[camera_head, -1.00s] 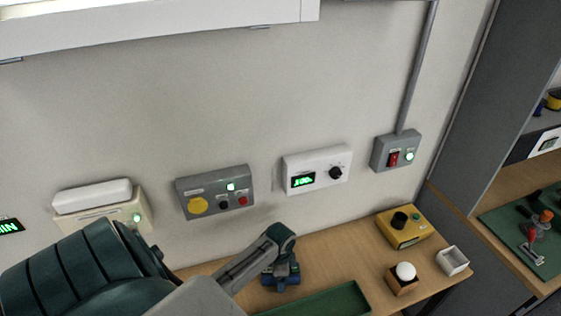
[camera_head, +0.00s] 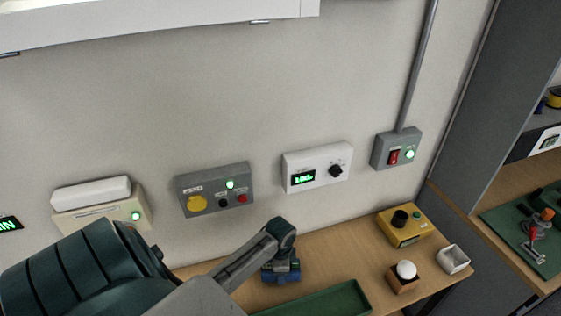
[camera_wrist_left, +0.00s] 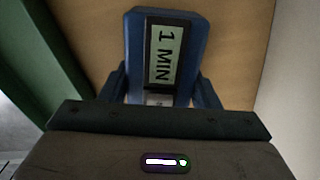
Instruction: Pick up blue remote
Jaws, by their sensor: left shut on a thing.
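The blue remote (camera_wrist_left: 137,55) shows in the left wrist view with a pale display reading "1 MIN". In the head view it is a small blue shape (camera_head: 283,277) on the wooden table, mostly covered by my gripper. My left gripper (camera_wrist_left: 160,85) is shut on the remote, with one finger at each side of it. In the head view my left gripper (camera_head: 281,262) comes down over it from the left. I cannot tell whether the remote is clear of the tabletop. My right gripper is not in view.
A green tray (camera_head: 335,300) lies just right of the remote. A yellow box (camera_head: 403,232), a white ball on a brown holder (camera_head: 405,272) and a small white open box (camera_head: 454,260) stand further right. Control boxes, including a grey one (camera_head: 215,189), hang on the wall behind.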

